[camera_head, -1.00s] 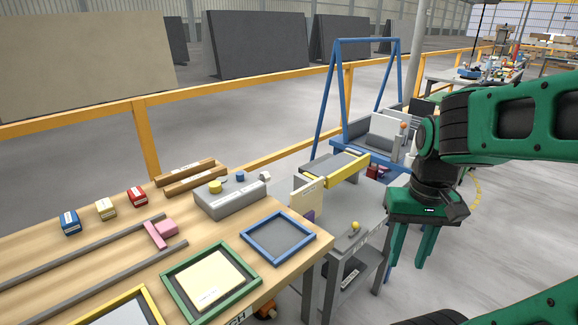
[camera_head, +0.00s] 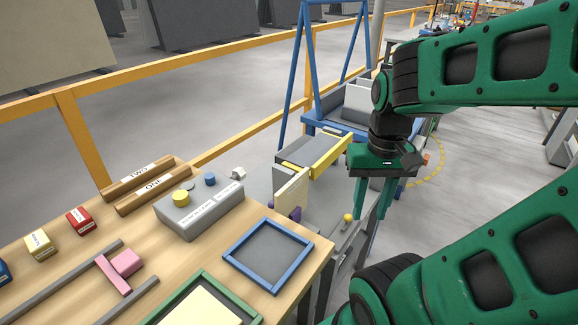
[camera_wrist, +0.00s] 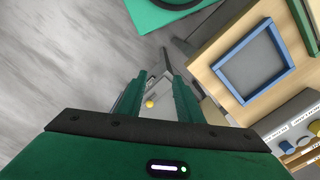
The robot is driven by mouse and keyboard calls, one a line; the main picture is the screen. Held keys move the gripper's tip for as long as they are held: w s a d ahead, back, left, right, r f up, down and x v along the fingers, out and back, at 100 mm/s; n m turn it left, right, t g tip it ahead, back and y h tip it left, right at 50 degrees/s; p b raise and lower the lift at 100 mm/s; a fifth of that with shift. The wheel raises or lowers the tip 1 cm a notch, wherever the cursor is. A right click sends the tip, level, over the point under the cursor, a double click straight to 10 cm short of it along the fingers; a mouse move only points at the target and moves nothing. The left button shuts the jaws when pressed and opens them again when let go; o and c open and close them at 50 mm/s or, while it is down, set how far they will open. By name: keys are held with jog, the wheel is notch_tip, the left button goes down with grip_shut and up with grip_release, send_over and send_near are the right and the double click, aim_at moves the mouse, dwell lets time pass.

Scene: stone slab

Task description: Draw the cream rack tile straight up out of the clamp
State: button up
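The cream tile (camera_head: 291,193) stands upright at the near left end of a grey stand (camera_head: 324,209), below a yellow bar. Small purple parts (camera_head: 296,214) touch or sit close to its lower part; the clamp's grip on its bottom edge is not clear. My gripper (camera_head: 371,212) points down to the right of the tile, apart from it, with two green fingers spread and nothing between them. In the wrist view my gripper (camera_wrist: 157,90) also shows its fingers apart, with a yellow ball knob (camera_wrist: 150,104) beyond them.
A yellow bar (camera_head: 332,158) and a blue A-frame (camera_head: 295,80) rise behind the tile. The wooden bench at left holds a grey button box (camera_head: 200,208) and a blue-framed tray (camera_head: 267,256). The yellow ball knob (camera_head: 348,217) stands between tile and gripper.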

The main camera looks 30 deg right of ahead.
jog(key=n, duration=2.9)
send_near(292, 196)
jog(key=shift+w+d+f, duration=0.2)
jog(key=shift+w+d, duration=0.15)
jog(key=shift+w, duration=0.1)
jog(key=shift+f, duration=0.55)
notch_tip(292, 196, down, 10)
jog(key=shift+r, duration=0.15)
grip_shut()
